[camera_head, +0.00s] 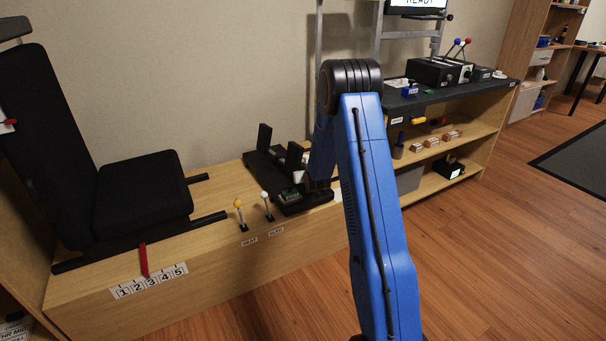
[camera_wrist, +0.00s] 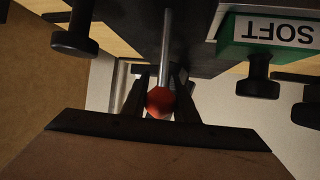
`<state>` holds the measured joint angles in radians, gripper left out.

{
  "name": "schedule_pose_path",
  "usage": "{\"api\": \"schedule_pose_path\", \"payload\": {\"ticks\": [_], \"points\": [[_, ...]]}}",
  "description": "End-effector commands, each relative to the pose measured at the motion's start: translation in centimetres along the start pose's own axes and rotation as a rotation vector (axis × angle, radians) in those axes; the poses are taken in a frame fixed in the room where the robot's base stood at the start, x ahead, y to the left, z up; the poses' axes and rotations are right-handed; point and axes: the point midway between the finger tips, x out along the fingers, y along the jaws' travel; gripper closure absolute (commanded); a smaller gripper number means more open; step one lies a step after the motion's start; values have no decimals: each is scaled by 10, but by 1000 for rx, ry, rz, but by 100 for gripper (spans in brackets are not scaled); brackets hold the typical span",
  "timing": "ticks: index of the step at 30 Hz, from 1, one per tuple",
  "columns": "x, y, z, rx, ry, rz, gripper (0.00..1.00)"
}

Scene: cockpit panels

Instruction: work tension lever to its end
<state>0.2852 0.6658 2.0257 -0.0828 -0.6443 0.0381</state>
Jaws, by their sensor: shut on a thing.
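A metal lever rod (camera_wrist: 167,45) with an orange-red knob (camera_wrist: 160,102) shows in the wrist view; I take it to be the tension lever. My gripper (camera_wrist: 160,88) is shut on the knob, with one dark finger on each side of it. Beside the rod, to the right, is a green block with an upside-down SOFT label (camera_wrist: 270,29). In the head view my blue arm reaches down to the black pedal unit (camera_head: 262,166) on the wooden platform. The lever and my fingertips are hidden or too small to make out there.
Dark knobs (camera_wrist: 75,42) stick out near the rod in the wrist view. In the head view, a yellow-knobbed lever (camera_head: 239,205) and a white-knobbed lever (camera_head: 265,196) stand left of the pedal unit. A black seat (camera_head: 140,190) is farther left, a shelf (camera_head: 455,130) right.

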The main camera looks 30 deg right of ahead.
Motion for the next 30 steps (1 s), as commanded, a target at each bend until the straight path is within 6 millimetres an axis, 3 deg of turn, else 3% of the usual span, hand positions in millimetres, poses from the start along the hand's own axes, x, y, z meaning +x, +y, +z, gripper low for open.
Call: {"api": "schedule_pose_path", "payload": {"ticks": [2,3,4,17,30], "points": [[0,-1,10,2,-18,-1,100],[0,-1,10,1,-17,-1,64],[0,-1,10,1,-16,-1,57],[-7,0,4,1,-7,0,56],[-82,0,3,0,-7,0,56]]}}
